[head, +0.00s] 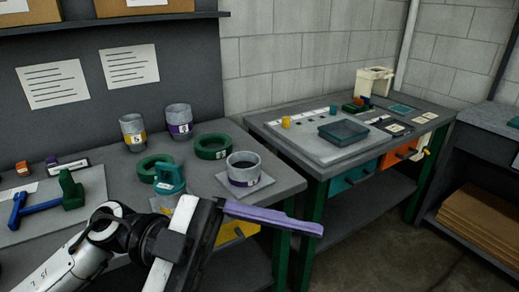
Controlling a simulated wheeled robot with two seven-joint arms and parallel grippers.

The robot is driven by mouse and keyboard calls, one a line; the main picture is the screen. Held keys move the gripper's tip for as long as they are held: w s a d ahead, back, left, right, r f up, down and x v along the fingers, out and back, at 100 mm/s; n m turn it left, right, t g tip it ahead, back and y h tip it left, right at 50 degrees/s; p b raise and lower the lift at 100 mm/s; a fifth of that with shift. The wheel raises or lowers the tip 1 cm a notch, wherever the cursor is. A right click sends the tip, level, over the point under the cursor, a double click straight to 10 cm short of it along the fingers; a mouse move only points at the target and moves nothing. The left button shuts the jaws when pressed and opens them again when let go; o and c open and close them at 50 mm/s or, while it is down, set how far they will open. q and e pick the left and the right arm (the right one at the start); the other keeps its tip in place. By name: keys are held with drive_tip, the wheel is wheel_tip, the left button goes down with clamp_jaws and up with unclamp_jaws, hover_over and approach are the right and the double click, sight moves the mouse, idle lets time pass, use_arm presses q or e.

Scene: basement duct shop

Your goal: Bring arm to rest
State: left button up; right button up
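My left arm comes in from the lower left, with its wrist and gripper (218,205) in front of the near bench (120,195). A long purple bar (272,217) sticks out to the right from the gripper's end, past the bench's front edge. I cannot tell whether the bar is held or is part of the gripper, and the finger gap is hidden. My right gripper is not in view.
Close to the arm stand a teal-handled item (169,180), green rings (212,147), and grey collars with purple (243,168) and yellow (133,132) bands. A second bench (350,120) holds a dark tray (343,132). Open floor (385,235) lies at the lower right.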

use_arm(q)
drive_tip(key=w+a+f+n+t+h, duration=0.25)
drive_tip(key=w+n+t+h, duration=0.25)
drive_tip(key=w+n+t, duration=0.9)
drive_tip(key=w+a+f+n+t+y, duration=0.1)
drive_tip(key=a+f+n+t+y, duration=0.35)
drive_tip(key=f+y, duration=0.3)
drive_tip(key=w+a+f+n+t+y, duration=0.1)
drive_tip(key=a+f+n+t+y, duration=0.4)
drive_tip(key=f, duration=0.3)
drive_tip(key=s+a+f+g+y, duration=0.2)
drive_tip(key=s+f, duration=0.4)
drive_tip(key=f, duration=0.3)
drive_tip(key=s+a+f+n+g+y, duration=0.1)
drive_tip(key=s+a+f+g+y, duration=0.1)
drive_tip(key=s+f, duration=0.4)
drive_tip(key=s+a+f+n+g+y, duration=0.1)
drive_tip(key=s+a+f+g+y, duration=0.2)
drive_tip(key=f, duration=0.9)
drive_tip(key=s+g, duration=0.2)
drive_tip(key=s, duration=0.1)
drive_tip(key=shift+s+f, duration=0.25)
drive_tip(key=shift+f, duration=0.05)
